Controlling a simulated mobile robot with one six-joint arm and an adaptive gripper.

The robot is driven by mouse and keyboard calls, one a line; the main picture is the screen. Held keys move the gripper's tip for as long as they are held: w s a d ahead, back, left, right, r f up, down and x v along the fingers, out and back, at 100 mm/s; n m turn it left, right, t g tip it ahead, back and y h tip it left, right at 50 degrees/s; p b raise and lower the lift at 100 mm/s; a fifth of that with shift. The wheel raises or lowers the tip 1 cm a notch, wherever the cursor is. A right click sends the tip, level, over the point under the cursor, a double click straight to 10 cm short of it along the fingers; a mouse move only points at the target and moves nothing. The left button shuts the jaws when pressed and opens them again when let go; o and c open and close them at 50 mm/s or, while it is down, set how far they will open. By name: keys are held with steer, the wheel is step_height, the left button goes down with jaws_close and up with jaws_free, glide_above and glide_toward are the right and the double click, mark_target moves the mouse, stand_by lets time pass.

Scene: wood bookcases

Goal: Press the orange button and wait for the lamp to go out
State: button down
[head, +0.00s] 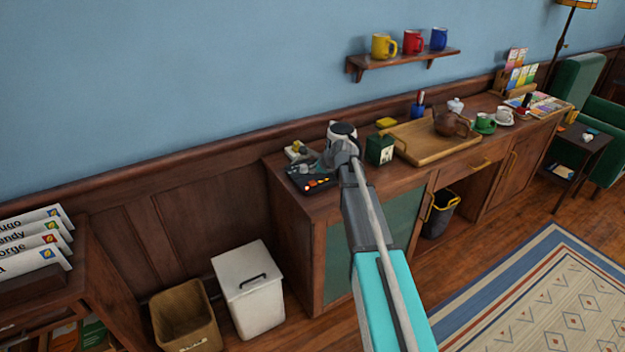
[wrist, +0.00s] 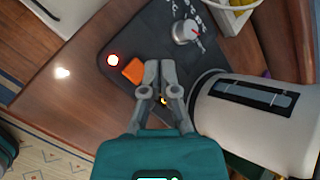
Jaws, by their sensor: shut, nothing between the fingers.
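A dark control panel (wrist: 150,35) lies on the wooden cabinet top; it also shows in the head view (head: 298,182). The orange button (wrist: 133,70) is a raised block near one edge of the panel. In the wrist view the fingertips appear just right of the orange button, over the panel. I cannot tell their height above it, and no contact with the button shows.
A white appliance (wrist: 225,120) stands close on the right. In the head view, a dark green box (head: 380,149) and a wooden tray (head: 412,154) stand farther right. A white bin (head: 250,290) stands below.

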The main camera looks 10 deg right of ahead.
steer(key=shift+r+p, duration=1)
steer(key=shift+r, duration=0.3)
steer(key=shift+s+a+f+n, duration=0.1)
steer(key=shift+s+a+n, duration=0.15)
steer(key=shift+s, duration=0.25)
steer(key=s+a+f+n+g+h+p, duration=0.1)
steer(key=s+n+g, duration=0.3)
steer(key=s+n, duration=0.6)
steer(key=s+a+f+n+g+h+p, duration=0.1)
steer(key=s+n, duration=0.9)
steer(key=s, duration=1.4)
steer(key=a+g+h+p, duration=0.1)
steer(key=g+h, duration=0.1)
steer(key=g, duration=0.1)
steer(key=shift+a+n, duration=0.15)
steer(key=shift+n, duration=0.2)
steer(key=shift+f, duration=0.1)
stand_by(2.1)
